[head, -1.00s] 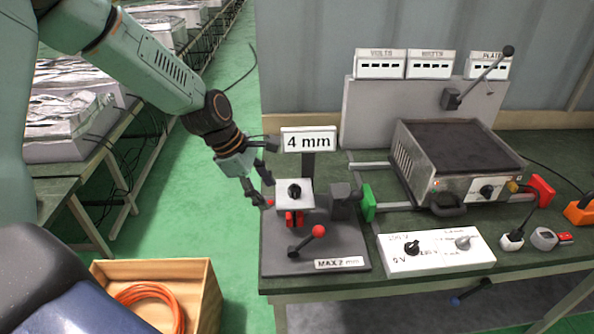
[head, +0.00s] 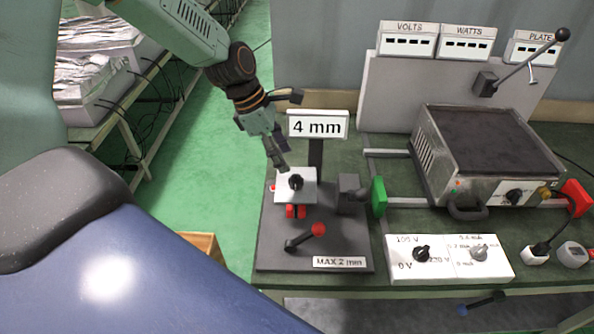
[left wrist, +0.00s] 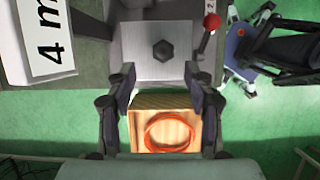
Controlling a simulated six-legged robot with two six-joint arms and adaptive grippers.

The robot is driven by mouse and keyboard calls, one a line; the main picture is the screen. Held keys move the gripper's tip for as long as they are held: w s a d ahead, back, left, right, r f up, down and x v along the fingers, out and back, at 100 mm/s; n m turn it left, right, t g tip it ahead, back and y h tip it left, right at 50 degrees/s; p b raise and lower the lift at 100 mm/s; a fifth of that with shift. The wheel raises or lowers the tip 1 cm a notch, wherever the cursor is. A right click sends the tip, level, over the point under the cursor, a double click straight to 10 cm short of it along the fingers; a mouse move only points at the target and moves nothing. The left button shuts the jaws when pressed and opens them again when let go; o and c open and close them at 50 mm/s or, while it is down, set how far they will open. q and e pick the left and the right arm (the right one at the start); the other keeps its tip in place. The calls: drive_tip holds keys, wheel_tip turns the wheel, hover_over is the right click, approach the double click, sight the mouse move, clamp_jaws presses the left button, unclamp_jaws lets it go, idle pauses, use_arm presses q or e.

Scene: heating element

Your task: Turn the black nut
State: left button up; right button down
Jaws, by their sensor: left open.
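The black nut (head: 296,181) sits on top of a light grey block (head: 284,193) on the dark device base, below the "4 mm" sign (head: 318,125). In the left wrist view the nut (left wrist: 163,51) shows as a dark hexagonal knob near the upper middle, ahead of the fingers. My left gripper (head: 280,163) is just above and left of the nut in the head view. My right gripper is not in the head view.
A red-knobbed lever (head: 318,230) stands in front of the block. A green-ended clamp (head: 378,196) and a white control box (head: 450,258) lie to the right, with a hot plate (head: 490,155) behind. A wooden box with an orange cable (left wrist: 166,130) is on the floor.

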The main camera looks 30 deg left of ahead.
sight(296, 178)
use_arm(q)
drive_tip(key=f, duration=0.1)
drive_tip(key=d+f+b, duration=0.1)
drive_tip(key=shift+d+f, duration=0.3)
drive_tip(key=shift+f, duration=0.1)
drive_tip(key=f, duration=0.1)
drive_tip(key=f+b, duration=0.2)
drive_tip(key=shift+w+d, duration=0.1)
drive_tip(key=shift+w, duration=0.15)
drive_tip(key=shift+w+d+f, duration=0.1)
drive_tip(key=shift+w+f, duration=0.1)
drive_tip(key=shift+f, duration=0.2)
drive_tip(key=shift+s+d+r, duration=0.1)
drive_tip(key=shift+d+r, duration=0.15)
drive_tip(key=shift+d, duration=0.15)
drive_tip(key=shift+a+f, duration=0.15)
drive_tip(key=shift+a, duration=0.2)
drive_tip(key=c, duration=0.4)
drive_tip(key=shift+d, duration=0.1)
clamp_jaws()
